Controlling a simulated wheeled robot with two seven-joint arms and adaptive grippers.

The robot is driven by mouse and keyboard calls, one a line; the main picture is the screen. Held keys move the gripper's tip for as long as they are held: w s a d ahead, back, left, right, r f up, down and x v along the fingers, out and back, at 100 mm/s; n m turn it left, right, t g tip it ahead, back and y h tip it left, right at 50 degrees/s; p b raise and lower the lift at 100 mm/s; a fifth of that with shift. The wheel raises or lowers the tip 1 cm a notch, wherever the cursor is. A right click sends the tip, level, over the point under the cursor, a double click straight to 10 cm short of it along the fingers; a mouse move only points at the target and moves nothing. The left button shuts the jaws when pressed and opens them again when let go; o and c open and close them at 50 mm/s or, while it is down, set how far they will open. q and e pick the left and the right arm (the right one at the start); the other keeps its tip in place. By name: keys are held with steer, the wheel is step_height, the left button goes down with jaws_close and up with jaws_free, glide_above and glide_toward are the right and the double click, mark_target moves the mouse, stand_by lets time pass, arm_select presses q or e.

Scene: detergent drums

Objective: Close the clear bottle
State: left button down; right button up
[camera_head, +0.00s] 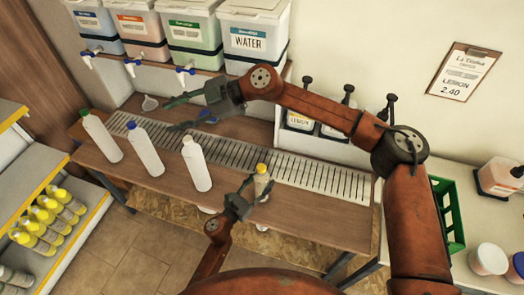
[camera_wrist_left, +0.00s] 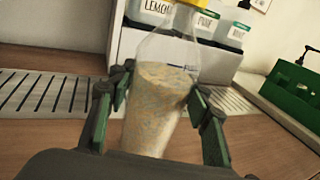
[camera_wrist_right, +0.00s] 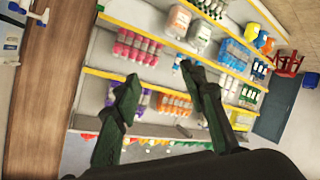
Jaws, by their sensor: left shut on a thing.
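The clear bottle (camera_head: 262,182) stands on the brown counter near the front edge of the slatted grate, with a yellow top. In the left wrist view the clear bottle (camera_wrist_left: 155,110) holds pale speckled grains, and the yellow cap (camera_wrist_left: 185,5) at its neck is cut by the frame's upper edge. My left gripper (camera_head: 248,192) is shut on the bottle's body, with a finger pad on each side. My right gripper (camera_head: 180,112) is open and empty above the counter, left of and behind the clear bottle. Its spread fingers (camera_wrist_right: 165,92) show nothing between them.
A green crate (camera_head: 448,212) is at the right.

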steer(key=w+d+r+n+t+y, duration=0.15)
steer(key=w+r+t+y, duration=0.25)
steer(key=w+r+t, duration=0.65)
steer(key=w+d+f+t+h, duration=0.2)
steer(key=w+d+h, duration=0.55)
steer(key=w, duration=0.35)
steer(key=n+g+h, duration=1)
steer(key=n+g, duration=0.1)
steer(key=n, duration=0.3)
glide_above(262, 167)
steer(key=f, duration=2.8)
steer(key=shift+w+a, duration=0.3)
steer(key=shift+w, duration=0.1)
steer(key=shift+s+d+f+n+g, duration=0.1)
steer(key=shift+s+d+n+g, duration=0.15)
steer(key=shift+s+n+g, duration=0.15)
steer(key=shift+f, duration=0.1)
steer(key=shift+f, duration=3.9)
